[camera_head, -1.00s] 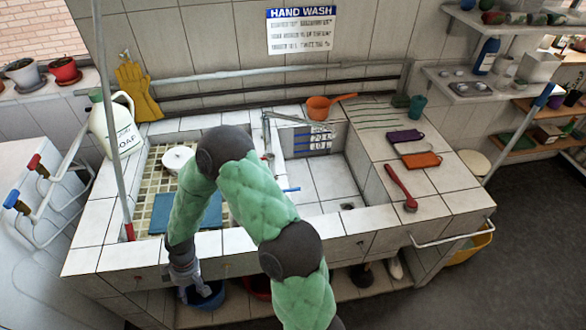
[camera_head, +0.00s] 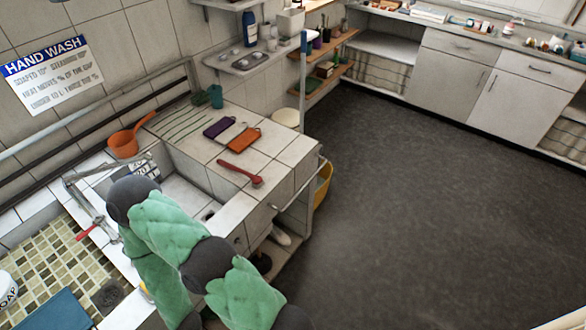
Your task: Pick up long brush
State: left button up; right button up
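A brush with a red handle (camera_head: 240,173) lies on the tiled counter to the right of the sink basin, its head toward the counter's front edge. A long upright pole with a blue upper end (camera_head: 303,62) stands at the counter's right end; what is at its foot is hidden. I cannot tell from the view which of these is the long brush. One of my green-sleeved arms bends over the front of the sink at the lower left, left of the red brush and apart from it. Neither of my grippers is in view.
Purple (camera_head: 217,127) and orange (camera_head: 244,140) sponges lie behind the red brush. An orange ladle (camera_head: 127,142) sits behind the basin. A rail and a yellow bucket (camera_head: 322,185) are at the counter's right end. The dark floor (camera_head: 430,220) on the right is clear.

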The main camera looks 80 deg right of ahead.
aim_at(258, 181)
jog(key=i+l+z, duration=0.15)
jog(key=z, duration=2.15)
